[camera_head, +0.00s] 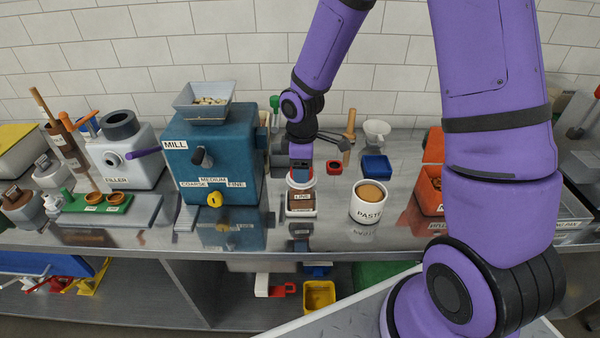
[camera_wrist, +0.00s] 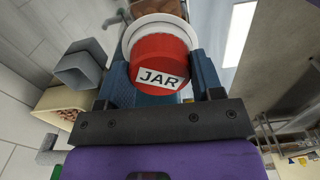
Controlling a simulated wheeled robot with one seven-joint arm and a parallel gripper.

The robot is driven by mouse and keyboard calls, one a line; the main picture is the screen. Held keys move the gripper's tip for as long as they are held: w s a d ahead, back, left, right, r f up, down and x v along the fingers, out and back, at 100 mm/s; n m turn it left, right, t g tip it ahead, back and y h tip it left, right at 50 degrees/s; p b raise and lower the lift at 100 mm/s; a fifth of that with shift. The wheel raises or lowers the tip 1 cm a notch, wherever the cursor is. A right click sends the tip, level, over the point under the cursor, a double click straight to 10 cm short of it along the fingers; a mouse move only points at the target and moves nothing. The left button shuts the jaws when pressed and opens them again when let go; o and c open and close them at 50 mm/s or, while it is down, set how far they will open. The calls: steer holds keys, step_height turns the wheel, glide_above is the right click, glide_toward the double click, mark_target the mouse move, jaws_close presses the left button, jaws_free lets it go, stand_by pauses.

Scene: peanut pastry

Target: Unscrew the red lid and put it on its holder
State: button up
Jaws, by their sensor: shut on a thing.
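A red lid with a white JAR label (camera_wrist: 160,66) sits between the two blue fingers of my gripper (camera_wrist: 160,80), which are shut on its sides. A white rim (camera_wrist: 133,32) shows around the lid's far side in the wrist view. I cannot tell whether the lid is still threaded on. A small red ring-shaped piece (camera_head: 334,167) lies right of the gripper; I cannot tell if it is the holder.
The blue mill (camera_head: 213,155) stands close on the left. A white PASTE cup (camera_head: 368,204) stands right of the jar, with a blue box (camera_head: 376,166) behind it. Orange bins (camera_head: 430,190) are farther right. The counter's front edge (camera_head: 300,254) is near the jar.

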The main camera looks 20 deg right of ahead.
steer(key=shift+n, duration=0.3)
steer(key=n, duration=0.6)
steer(key=shift+n, duration=0.6)
steer(key=shift+c, duration=0.4)
steer(key=shift+r, duration=0.75)
steer(key=shift+r, duration=0.85)
